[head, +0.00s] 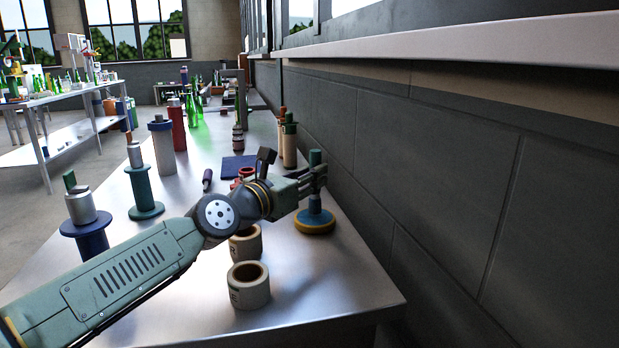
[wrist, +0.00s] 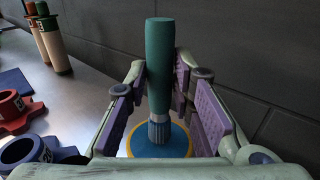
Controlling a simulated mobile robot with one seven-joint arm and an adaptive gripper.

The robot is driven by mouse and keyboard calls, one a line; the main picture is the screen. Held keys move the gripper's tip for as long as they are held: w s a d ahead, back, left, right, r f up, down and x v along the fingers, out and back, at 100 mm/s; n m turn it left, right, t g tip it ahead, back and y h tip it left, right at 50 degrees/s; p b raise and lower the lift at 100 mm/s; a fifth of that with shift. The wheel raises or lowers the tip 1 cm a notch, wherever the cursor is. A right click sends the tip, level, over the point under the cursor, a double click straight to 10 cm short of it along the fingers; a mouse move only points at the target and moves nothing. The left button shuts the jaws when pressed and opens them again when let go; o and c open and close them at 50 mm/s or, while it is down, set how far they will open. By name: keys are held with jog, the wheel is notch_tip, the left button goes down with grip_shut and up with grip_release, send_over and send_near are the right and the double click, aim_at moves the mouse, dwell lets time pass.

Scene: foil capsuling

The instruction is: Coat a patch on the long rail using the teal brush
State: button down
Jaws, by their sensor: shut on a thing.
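The teal brush (wrist: 160,50) has a thick round handle and a ribbed blue-grey collar. It stands upright over a round blue base with a yellow rim (wrist: 125,148), near the table's right edge in the head view. My gripper (wrist: 162,92) is shut on the handle, with purple pads on both sides. The brush's lower end meets the base; bristles are hidden. In the head view the brush top (head: 315,157) shows above my gripper (head: 316,178). A long pale ledge (head: 450,45) runs along the wall; I cannot tell whether it is the long rail.
Cream rolls (head: 248,285) stand just left of the base on the metal table (head: 335,290). Red and blue collars (wrist: 20,150) lie to the left. Tall capped cylinders (head: 289,145) stand behind, near the dark wall (head: 420,170). The table's front right corner is clear.

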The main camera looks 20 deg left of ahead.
jog(key=shift+r+p, duration=1.3)
jog(key=shift+r, duration=1.65)
